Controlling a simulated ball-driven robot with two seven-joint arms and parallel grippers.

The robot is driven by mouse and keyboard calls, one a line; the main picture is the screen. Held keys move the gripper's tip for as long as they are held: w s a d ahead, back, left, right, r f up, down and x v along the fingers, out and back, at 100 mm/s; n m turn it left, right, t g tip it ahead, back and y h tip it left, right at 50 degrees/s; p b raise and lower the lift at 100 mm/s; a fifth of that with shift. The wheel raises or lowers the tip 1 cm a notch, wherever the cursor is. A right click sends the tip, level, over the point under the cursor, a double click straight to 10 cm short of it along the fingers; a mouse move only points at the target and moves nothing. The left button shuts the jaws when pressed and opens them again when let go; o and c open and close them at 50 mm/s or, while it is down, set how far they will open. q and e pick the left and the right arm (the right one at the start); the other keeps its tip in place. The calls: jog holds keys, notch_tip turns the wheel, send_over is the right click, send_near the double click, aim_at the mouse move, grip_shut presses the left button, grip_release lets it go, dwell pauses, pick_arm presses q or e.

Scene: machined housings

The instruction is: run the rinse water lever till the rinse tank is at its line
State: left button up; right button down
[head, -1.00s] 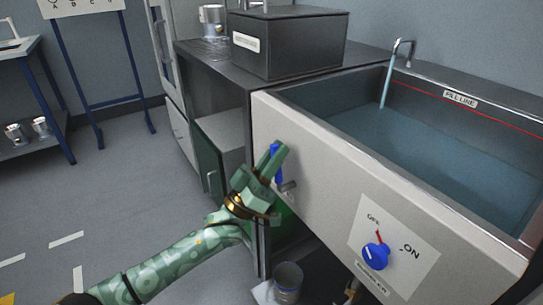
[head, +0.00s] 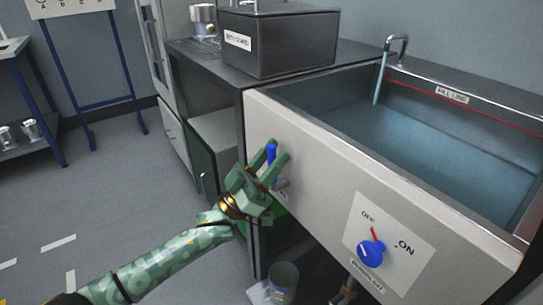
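The rinse tank (head: 394,178) is a pale-fronted basin on the right, holding bluish water (head: 430,150). A red line with a "FILL LINE" label (head: 452,95) runs along its back wall; the water surface lies below it. A thin stream falls from the spout (head: 397,42) into the tank. The blue lever (head: 271,154) stands roughly upright on the tank's front, at the left. My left gripper (head: 272,165) is at the lever, its fingers apart on either side of the blue handle; whether they touch it is unclear. My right gripper is out of view.
A blue knob (head: 370,253) with OFF and ON marks sits lower right on the tank front. A dark box (head: 280,45) stands on the counter left of the tank. A bucket (head: 284,280) stands below.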

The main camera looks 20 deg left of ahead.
pick_arm(q)
jog(key=shift+r, duration=0.1)
